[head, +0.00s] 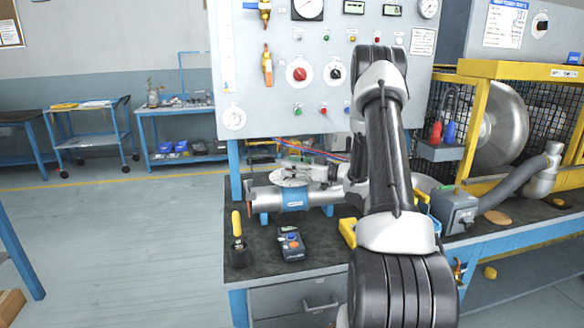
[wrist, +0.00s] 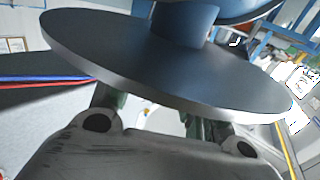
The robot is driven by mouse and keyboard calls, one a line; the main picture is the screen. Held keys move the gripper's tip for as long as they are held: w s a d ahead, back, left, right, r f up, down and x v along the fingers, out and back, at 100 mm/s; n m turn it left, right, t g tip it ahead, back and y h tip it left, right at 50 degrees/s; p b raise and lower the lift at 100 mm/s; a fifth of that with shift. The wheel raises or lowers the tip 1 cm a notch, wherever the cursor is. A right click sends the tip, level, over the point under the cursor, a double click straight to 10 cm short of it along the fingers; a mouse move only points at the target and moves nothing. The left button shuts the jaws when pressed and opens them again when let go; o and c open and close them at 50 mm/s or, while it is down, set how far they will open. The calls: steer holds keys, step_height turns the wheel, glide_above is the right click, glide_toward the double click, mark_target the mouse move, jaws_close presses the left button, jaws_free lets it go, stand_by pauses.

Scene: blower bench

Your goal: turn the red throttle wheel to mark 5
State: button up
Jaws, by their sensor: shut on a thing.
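A grey disc (head: 291,178) lies flat on top of a silver pipe with a blue band (head: 294,198) on the bench. I see no plainly red wheel there, and no mark 5 can be read. My gripper (head: 318,172) reaches in from the right at the disc. In the wrist view the disc (wrist: 160,70) fills the upper part, with a blue hub (wrist: 185,20) on its far face. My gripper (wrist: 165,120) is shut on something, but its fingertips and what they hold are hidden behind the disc.
A panel (head: 320,110) with a red knob (head: 299,74), a black knob and gauges stands behind the pipe. A handheld device (head: 291,244) and a yellow-handled tool (head: 238,240) are on the bench's front left. A yellow cage (head: 475,130) and grey hose stand right.

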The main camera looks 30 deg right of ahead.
stand_by(0.5)
steer(key=o, duration=1.1)
steer(key=shift+c, duration=0.2)
steer(key=v, duration=1.2)
steer(key=shift+w+d, duration=0.1)
